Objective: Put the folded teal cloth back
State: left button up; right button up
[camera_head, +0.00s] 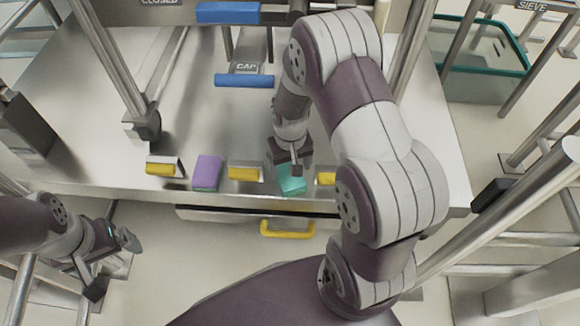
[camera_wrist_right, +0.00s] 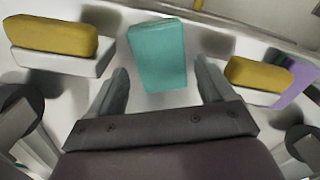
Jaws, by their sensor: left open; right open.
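The folded teal cloth (camera_head: 292,181) lies on the metal table near its front edge, between two yellow blocks. It also shows in the right wrist view (camera_wrist_right: 158,55), ahead of and between the fingers. My right gripper (camera_head: 290,158) is open above the cloth; in the right wrist view its two fingers (camera_wrist_right: 160,85) are spread either side of the cloth's near end, with nothing gripped. The gripper hides part of the cloth in the head view. My left gripper (camera_head: 112,266) is open and empty at the lower left, in front of the table.
A purple block (camera_head: 207,172) and yellow-topped blocks (camera_head: 160,169) line the table's front. Below is a drawer with a yellow handle (camera_head: 287,229). A teal-rimmed bin (camera_head: 478,75) is at the right.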

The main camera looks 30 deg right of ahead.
notch_tip(320, 180, up, 8)
jog(key=p, duration=0.3)
notch_tip(320, 180, up, 4)
send_over(287, 185)
pick_arm(q)
notch_tip(287, 185, up, 5)
pick_arm(e)
jog(key=s+a+r+n+t, duration=0.1)
jog(key=s+a+r+n, duration=0.1)
jog(key=s+r, duration=0.3)
jog(key=shift+s+a, duration=0.6)
jog(key=shift+s, duration=0.3)
